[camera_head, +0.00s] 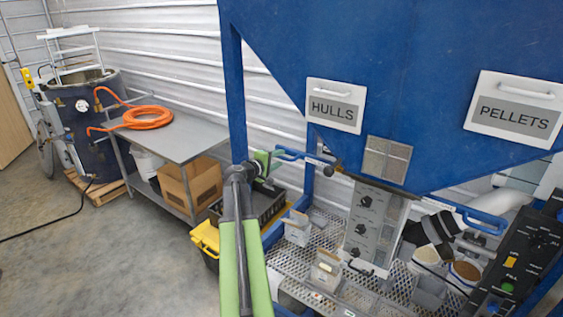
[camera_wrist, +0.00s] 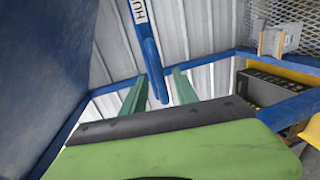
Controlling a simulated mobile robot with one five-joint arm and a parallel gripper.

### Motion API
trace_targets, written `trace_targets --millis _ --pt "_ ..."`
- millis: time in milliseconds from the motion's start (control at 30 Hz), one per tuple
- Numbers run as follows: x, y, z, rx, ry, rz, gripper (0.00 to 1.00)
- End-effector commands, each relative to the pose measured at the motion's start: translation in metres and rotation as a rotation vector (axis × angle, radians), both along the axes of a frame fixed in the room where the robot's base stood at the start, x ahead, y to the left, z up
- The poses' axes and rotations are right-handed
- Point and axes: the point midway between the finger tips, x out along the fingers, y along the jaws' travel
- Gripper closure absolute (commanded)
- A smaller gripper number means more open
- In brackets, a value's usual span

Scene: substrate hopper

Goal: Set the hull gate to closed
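The hull gate's blue handle (camera_head: 300,156) sticks out to the left below the HULLS sign (camera_head: 335,105) on the blue hopper (camera_head: 400,45). In the wrist view, the handle (camera_wrist: 148,45) shows as a blue bar with a partly visible label starting "HU". My gripper (camera_head: 268,160) is at the handle's left end. In the wrist view, my gripper (camera_wrist: 158,92) is open, with one green finger on each side of the bar's tip. Gaps show beside the bar, so it does not look gripped. The gate plate's position is hard to tell.
The PELLETS sign (camera_head: 514,109) and a second blue handle (camera_head: 470,214) are on the right. A perforated shelf (camera_head: 320,222) with small containers lies below. A grey table (camera_head: 180,138) with an orange hose (camera_head: 148,117) stands left. Open floor (camera_head: 110,235) lies at front left.

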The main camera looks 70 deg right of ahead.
Motion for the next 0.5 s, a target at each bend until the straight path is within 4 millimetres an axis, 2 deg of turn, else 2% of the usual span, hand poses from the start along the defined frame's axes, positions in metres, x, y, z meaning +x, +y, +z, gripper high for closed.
trace_targets --millis 33,167,467,500 --pt "-0.001 -0.01 -0.003 0.0 -0.001 -0.001 0.64" --pt "-0.005 -0.021 -0.005 0.001 -0.001 -0.001 0.64" --pt "-0.007 -0.023 -0.005 0.001 -0.001 -0.001 0.64" --pt "-0.007 -0.023 -0.005 0.001 -0.001 -0.001 0.67"
